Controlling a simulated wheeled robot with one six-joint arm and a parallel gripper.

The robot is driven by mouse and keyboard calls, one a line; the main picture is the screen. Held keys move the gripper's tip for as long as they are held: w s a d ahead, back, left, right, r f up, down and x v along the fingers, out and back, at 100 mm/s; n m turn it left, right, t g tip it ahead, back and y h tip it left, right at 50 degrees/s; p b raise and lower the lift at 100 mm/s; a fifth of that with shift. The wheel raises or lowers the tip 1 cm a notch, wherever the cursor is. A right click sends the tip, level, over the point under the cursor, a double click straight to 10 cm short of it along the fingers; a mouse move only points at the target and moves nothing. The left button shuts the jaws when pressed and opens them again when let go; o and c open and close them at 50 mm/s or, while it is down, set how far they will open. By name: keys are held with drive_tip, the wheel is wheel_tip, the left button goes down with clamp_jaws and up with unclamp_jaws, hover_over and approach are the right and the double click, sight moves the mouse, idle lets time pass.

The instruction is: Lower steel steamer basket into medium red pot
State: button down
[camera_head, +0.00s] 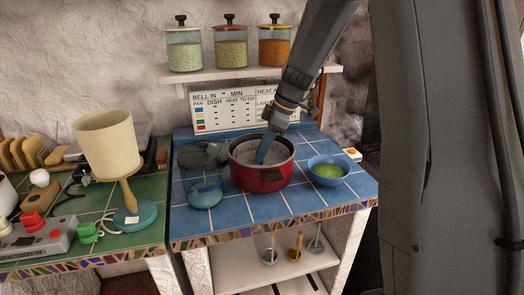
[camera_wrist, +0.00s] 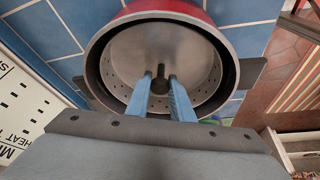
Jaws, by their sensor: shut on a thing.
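The red pot (camera_head: 262,180) stands on the blue tiled counter, and its red side also shows in the wrist view (camera_wrist: 172,7). The steel steamer basket (camera_wrist: 125,60), with a perforated rim and a dark central knob (camera_wrist: 159,84), lies inside the pot's dark wall in the wrist view. Whether it rests on the pot's bottom cannot be told. My gripper (camera_wrist: 160,80) has its blue fingers on either side of the knob, shut on it. In the head view my gripper (camera_head: 265,150) reaches down into the pot from above.
A sign board (camera_head: 232,108) stands behind, under a shelf (camera_head: 215,74) with jars. A lamp (camera_head: 108,145) stands farther left.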

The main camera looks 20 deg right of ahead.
idle(0.3)
drive_tip(key=c, duration=1)
unclamp_jaws()
drive_tip(key=shift+f, duration=0.1)
drive_tip(key=shift+r+p, duration=2.65)
drive_tip(key=shift+r, duration=2.4)
